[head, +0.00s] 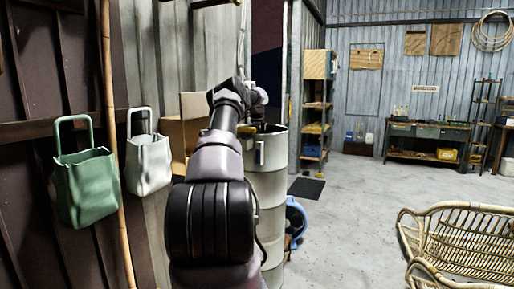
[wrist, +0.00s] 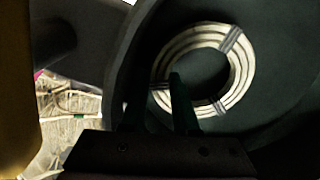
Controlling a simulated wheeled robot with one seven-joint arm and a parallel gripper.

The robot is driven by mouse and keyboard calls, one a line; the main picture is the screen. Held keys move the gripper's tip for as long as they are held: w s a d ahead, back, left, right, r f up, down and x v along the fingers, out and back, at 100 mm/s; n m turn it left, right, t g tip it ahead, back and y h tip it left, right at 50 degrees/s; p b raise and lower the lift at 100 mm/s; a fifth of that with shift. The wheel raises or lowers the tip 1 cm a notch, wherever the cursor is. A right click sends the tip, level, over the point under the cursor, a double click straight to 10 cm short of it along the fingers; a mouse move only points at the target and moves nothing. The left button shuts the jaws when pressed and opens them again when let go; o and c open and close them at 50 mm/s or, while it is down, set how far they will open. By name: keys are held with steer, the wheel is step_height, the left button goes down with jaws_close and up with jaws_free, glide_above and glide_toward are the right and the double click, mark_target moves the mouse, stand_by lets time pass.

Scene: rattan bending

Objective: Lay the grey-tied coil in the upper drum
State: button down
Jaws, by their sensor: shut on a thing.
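The pale ribbed drum (head: 272,195) stands upright in front of my arm, its open top at the height of my gripper (head: 255,125). My arm hides part of its rim, and the coil cannot be made out in the head view. In the wrist view, the pale coil with grey ties (wrist: 240,72) lies within the dark round inside of the drum (wrist: 285,110). My gripper (wrist: 176,85) is shut on the coil at its lower left side. Whether the coil touches the drum's floor cannot be told.
A green bag (head: 86,185) and a white bag (head: 149,163) hang at the left by a bamboo pole (head: 113,150). A blue round thing (head: 297,220) is beside the drum's foot. A rattan seat (head: 465,240) stands at the right. The middle floor is clear.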

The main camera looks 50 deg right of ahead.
steer(key=shift+f, duration=0.2)
steer(key=shift+f, duration=0.45)
steer(key=c, duration=0.7)
jaws_free()
steer(key=shift+o, duration=0.2)
steer(key=shift+w, duration=0.1)
